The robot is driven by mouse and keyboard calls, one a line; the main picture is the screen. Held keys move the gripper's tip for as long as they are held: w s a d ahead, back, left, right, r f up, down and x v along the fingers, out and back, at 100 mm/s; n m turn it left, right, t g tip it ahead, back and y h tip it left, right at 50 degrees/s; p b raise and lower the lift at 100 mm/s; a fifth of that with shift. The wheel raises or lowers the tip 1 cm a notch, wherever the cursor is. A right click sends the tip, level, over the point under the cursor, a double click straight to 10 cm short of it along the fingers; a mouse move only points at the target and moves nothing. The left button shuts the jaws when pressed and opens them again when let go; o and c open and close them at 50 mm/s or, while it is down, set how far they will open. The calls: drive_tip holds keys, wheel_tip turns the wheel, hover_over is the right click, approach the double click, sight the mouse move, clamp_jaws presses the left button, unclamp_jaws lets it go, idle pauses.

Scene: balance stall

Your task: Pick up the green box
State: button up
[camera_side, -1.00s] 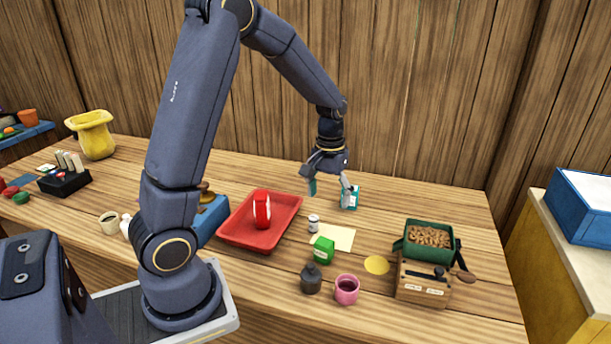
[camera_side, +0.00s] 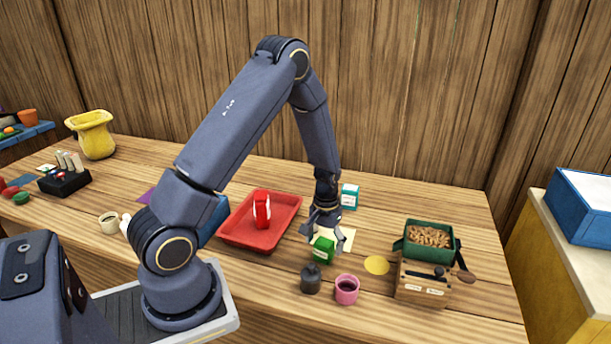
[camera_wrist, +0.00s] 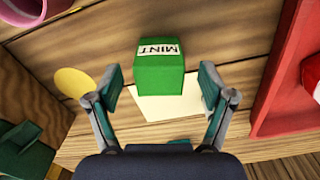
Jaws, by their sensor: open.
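The green box (camera_side: 322,250) stands on the wooden table, in front of a cream paper sheet, in the side view. In the wrist view the green box (camera_wrist: 159,72) carries a white label reading MINT and lies ahead of the fingers, in line with the gap between them. My gripper (camera_side: 322,234) is low over the box in the side view. In the wrist view my gripper (camera_wrist: 160,90) has its two fingers spread wide, with nothing between the pads. I cannot tell its exact height above the box.
A red tray (camera_side: 238,236) holding a red and white item (camera_side: 261,208) is left of the box. A dark bottle (camera_side: 311,278) and pink cup (camera_side: 347,289) stand in front. A yellow disc (camera_side: 377,265) lies right; a teal box (camera_side: 349,196) stands behind.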

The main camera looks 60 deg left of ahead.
drive_tip(key=shift+f, duration=0.75)
drive_tip(key=c, duration=1.3)
